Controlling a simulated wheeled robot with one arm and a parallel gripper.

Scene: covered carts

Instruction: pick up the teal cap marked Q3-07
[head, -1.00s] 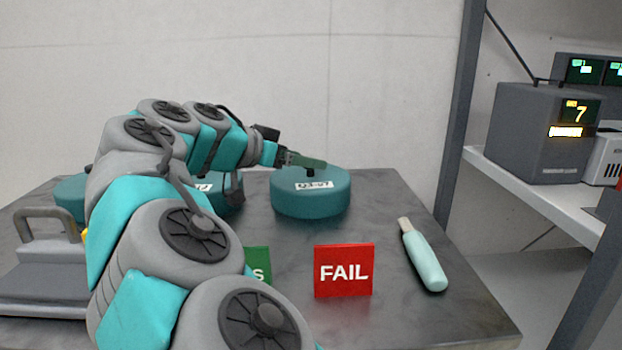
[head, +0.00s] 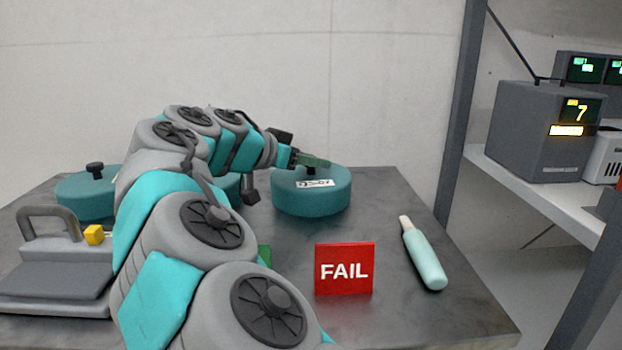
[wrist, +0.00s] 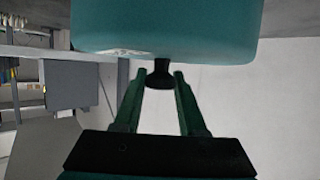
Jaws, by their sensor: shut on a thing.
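The teal cap (head: 311,197) is a round drum with a white label on its front, at the back middle of the table in the head view. The label is partly legible and looks like Q3-07. My gripper (head: 314,162) reaches over its top from the left. In the wrist view the cap (wrist: 165,28) fills the top, and my green fingers (wrist: 160,75) are on either side of its black knob (wrist: 160,71), shut on it. The cap looks level; I cannot tell whether its underside touches the table.
Another teal cap (head: 85,200) with a black knob stands at left; a further one is mostly behind my arm. A red FAIL sign (head: 344,269), a pale teal tool (head: 425,258) and a grey handled device (head: 50,275) share the grey table (head: 420,320). A shelf (head: 540,195) stands right.

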